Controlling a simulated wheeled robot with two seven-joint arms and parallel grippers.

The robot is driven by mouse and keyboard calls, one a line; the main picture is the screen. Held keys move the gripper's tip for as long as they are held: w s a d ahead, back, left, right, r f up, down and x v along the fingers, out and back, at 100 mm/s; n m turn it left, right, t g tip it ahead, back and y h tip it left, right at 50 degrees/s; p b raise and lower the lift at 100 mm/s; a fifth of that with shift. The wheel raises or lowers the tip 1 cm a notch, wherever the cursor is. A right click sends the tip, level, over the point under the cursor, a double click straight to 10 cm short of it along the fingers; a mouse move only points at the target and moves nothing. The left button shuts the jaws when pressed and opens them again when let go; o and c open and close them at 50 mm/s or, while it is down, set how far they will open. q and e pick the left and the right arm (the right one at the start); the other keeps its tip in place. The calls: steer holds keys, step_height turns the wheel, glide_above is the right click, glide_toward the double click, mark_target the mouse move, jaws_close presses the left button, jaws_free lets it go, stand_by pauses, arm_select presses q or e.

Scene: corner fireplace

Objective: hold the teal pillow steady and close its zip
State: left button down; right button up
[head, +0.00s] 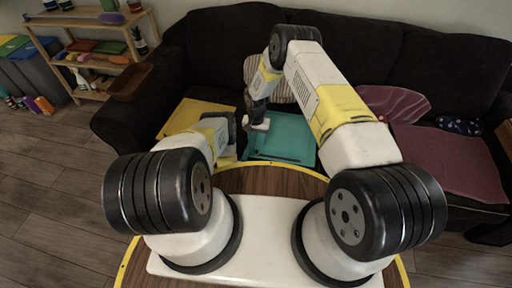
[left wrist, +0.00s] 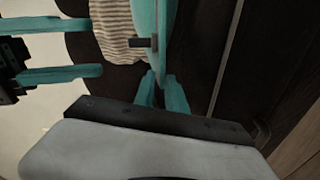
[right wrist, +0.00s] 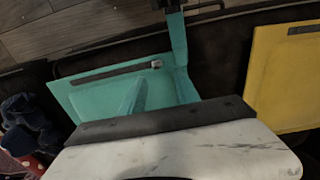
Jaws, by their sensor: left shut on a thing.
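The teal pillow (head: 290,137) lies on the dark sofa in the head view. The right wrist view shows its face (right wrist: 100,97) with a dark zip strip (right wrist: 105,75) and a small grey pull (right wrist: 156,64) at one end. In the left wrist view the pillow (left wrist: 167,30) is seen edge-on, with the pull (left wrist: 146,43) sticking out. My left gripper (left wrist: 162,82) is shut on the pillow's edge; its tips are partly hidden in the head view. My right gripper (right wrist: 158,88) is open and empty above the pillow, fingers apart, clear of the pull.
A yellow pillow (right wrist: 285,75) lies beside the teal one. A striped cushion (head: 284,91) is behind it. A mauve throw (head: 450,160) covers the sofa's right side. My two arms work close together over the pillow. A shelf (head: 90,50) stands at the far left.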

step_height(320, 180, up, 5)
steer(key=shift+r, duration=0.15)
stand_by(0.3)
arm_select(q)
steer(key=c, duration=1.3)
jaws_free()
steer(key=o, duration=0.6)
steer(key=shift+s, duration=0.15)
